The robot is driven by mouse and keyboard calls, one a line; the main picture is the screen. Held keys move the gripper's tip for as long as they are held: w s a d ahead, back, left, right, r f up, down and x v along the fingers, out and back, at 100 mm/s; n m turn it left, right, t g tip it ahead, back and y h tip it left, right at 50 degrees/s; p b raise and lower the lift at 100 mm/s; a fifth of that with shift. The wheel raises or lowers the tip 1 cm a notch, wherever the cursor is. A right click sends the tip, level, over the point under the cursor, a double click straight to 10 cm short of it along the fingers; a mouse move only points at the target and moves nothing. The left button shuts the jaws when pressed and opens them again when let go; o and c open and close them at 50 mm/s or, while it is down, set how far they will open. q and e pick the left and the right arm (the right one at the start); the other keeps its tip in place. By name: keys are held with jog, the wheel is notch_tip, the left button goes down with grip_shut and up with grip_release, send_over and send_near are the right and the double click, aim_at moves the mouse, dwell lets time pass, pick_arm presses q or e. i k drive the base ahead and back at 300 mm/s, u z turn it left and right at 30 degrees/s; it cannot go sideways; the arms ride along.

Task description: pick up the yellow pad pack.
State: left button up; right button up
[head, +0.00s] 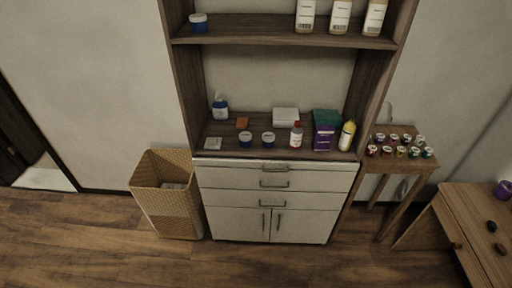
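I cannot clearly make out a yellow pad pack in the head view. The one plainly yellow thing is an upright bottle-shaped item (347,135) at the right end of the cabinet's counter. A small orange-brown block (242,123) lies toward the counter's left, and a small pale flat packet (212,143) lies at its front left. A white box-like pack (285,116) sits at the back middle. They are too small to read. Neither of my grippers shows.
The counter (225,153) also holds blue-and-white tubs (268,138), a white bottle (296,135), a purple box (324,136) and a blue bottle (220,107). A wicker basket (165,210) stands left, a side table with several jars (380,160) right. The floor in front is clear.

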aim_at(349, 130)
jog(key=u, duration=0.2)
jog(key=i, duration=1.25)
jog(key=z, duration=0.2)
